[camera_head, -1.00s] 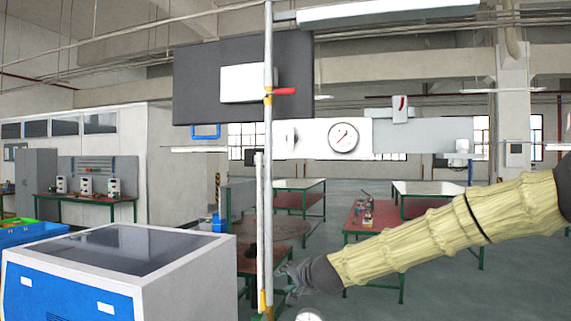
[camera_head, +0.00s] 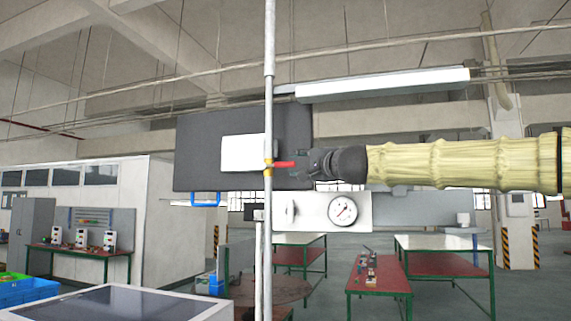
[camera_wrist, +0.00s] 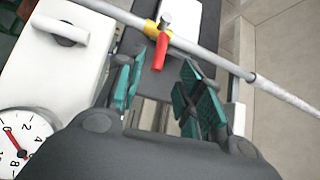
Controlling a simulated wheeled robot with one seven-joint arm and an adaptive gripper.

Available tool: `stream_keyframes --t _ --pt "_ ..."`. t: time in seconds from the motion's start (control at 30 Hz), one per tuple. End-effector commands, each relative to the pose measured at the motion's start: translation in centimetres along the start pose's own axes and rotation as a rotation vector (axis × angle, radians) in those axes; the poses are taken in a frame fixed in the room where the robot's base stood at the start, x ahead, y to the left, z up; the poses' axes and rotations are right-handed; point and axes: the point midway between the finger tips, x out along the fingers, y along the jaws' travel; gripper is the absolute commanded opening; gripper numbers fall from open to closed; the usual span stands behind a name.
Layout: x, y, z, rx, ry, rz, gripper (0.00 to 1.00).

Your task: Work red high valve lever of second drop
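The red valve lever (camera_head: 284,165) sticks out to the right from a yellow valve body (camera_head: 268,167) on the vertical grey pipe (camera_head: 268,100). My gripper (camera_head: 308,163) is just right of the lever at the same height. In the wrist view the red lever (camera_wrist: 161,52) points toward the space between my two green-padded fingers (camera_wrist: 158,90). The fingers are apart and nothing is between their pads. The lever's tip is near the opening, and I see no contact. The yellow valve body (camera_wrist: 152,27) sits on the pipe beyond.
A white panel with a round gauge (camera_head: 343,211) is below my gripper. A dark panel with a white box (camera_head: 240,152) stands behind the pipe.

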Motion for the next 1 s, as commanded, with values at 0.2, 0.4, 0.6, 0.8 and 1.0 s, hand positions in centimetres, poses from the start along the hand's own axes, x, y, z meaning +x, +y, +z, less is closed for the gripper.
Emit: stream_keyframes --t 0.2,0.4,0.6,0.8,1.0 --pt "3.1 -0.2 0.0 0.001 0.0 0.002 0.37" --pt "5.8 -0.1 0.0 0.001 0.0 0.002 0.37" --pt "8.0 -0.1 0.1 0.001 -0.001 0.002 0.37" --pt "9.1 0.1 0.1 0.0 -0.001 0.002 0.37" --pt "9.2 0.1 0.1 0.0 -0.001 0.001 0.37"
